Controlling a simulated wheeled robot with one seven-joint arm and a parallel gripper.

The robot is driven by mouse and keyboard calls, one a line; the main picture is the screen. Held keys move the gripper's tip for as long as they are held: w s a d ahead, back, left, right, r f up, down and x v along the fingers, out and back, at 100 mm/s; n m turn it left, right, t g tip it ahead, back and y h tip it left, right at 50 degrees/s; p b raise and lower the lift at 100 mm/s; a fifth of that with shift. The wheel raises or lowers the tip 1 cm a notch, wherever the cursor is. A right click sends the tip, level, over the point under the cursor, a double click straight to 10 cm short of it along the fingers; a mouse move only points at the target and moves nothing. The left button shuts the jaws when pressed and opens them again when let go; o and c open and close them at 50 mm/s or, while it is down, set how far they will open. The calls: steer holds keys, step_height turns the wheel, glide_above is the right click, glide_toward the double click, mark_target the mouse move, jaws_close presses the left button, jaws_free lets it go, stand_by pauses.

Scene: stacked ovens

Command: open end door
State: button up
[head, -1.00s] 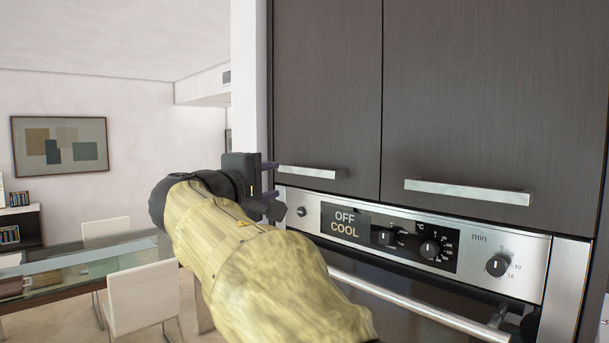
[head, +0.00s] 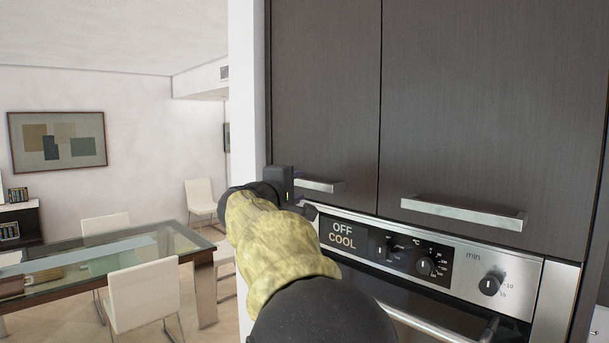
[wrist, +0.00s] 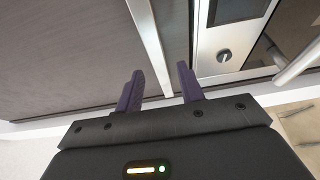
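The end door is the dark wood-grain cabinet door (head: 322,90) at the left end, above the oven; it looks shut. Its silver bar handle (head: 322,186) runs along the bottom edge, with its left end hidden behind my gripper (head: 290,186). In the wrist view my gripper (wrist: 160,75) is open, its two purple fingers apart. The handle (wrist: 148,40) reaches down the picture into the gap between them. No finger is clearly pressing on it. The door (wrist: 65,45) fills the left of that view.
A second dark door (head: 490,110) with its own handle (head: 465,214) is at the right. Below is the oven panel (head: 460,265) with knobs and the oven handle (head: 430,325). A glass table (head: 110,250) and white chairs stand at the left.

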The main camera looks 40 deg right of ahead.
mark_target(303, 184)
steer(key=p+x, duration=0.1)
steer(key=x, duration=0.4)
steer(key=shift+p, duration=0.4)
steer(key=shift+c, duration=0.5)
jaws_close()
